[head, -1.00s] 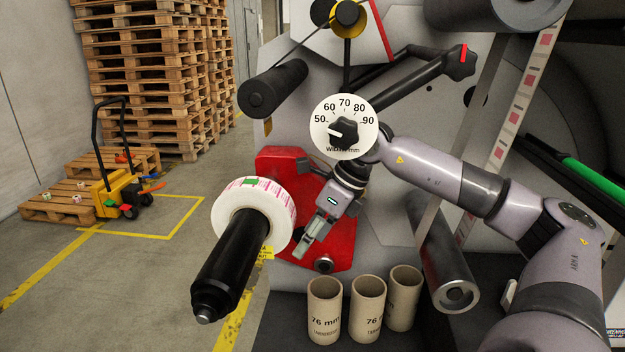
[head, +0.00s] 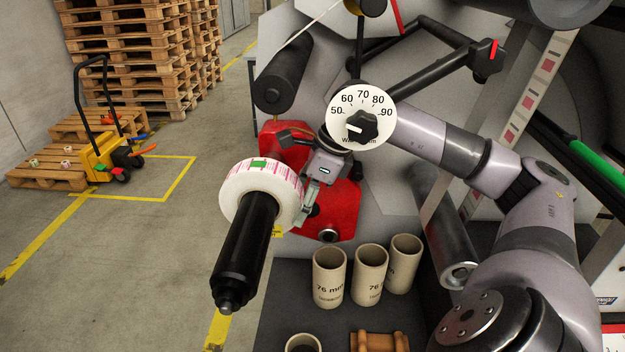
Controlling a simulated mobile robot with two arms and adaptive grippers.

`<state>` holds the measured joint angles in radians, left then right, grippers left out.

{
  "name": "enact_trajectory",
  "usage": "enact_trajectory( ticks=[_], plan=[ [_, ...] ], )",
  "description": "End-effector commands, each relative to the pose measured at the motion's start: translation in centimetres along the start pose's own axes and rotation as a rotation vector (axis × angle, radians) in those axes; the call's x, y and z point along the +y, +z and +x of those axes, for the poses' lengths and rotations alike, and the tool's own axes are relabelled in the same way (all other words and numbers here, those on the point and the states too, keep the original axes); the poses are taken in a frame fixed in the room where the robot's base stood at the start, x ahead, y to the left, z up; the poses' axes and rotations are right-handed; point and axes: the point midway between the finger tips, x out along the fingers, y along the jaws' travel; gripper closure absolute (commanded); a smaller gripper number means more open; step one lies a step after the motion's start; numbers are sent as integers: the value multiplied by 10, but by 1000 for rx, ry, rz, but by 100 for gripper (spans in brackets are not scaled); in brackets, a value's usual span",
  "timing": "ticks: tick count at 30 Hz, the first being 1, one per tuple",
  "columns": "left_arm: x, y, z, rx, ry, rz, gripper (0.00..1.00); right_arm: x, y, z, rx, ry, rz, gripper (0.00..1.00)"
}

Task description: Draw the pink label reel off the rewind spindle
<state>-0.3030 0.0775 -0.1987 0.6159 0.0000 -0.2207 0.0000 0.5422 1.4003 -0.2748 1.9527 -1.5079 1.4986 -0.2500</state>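The pink label reel (head: 240,180), a white roll with pink printing and a small green patch on its rim, sits around the rewind spindle (head: 241,255). The black spindle points toward me and down, its bare front length sticking out of the reel. My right gripper (head: 307,205) is at the reel's right edge, its fingers partly hidden and seen nearly edge-on. I cannot tell whether they touch the reel or how far apart they are. My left gripper is not in view.
A red plate (head: 343,207) is behind the reel. Several cardboard cores (head: 329,278) stand on the dark surface below right. A round width dial (head: 352,98) hangs in front of my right arm. The floor left of the spindle is free; a pallet truck (head: 100,155) stands farther back.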

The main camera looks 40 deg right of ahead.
Motion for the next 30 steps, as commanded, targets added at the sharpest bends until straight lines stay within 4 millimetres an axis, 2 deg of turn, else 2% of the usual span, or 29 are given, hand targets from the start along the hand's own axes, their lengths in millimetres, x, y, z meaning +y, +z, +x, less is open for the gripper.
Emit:
enact_trajectory(
  ticks=[3,9,20,30],
  plan=[
    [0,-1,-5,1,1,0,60,1,0,18,0,3,0,35],
    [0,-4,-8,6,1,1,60,0,0,37,0,1,0,35],
    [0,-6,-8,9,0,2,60,0,0,41,-1,-1,0,36],
    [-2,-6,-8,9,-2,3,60,0,0,41,-1,-1,0,58]
  ],
)
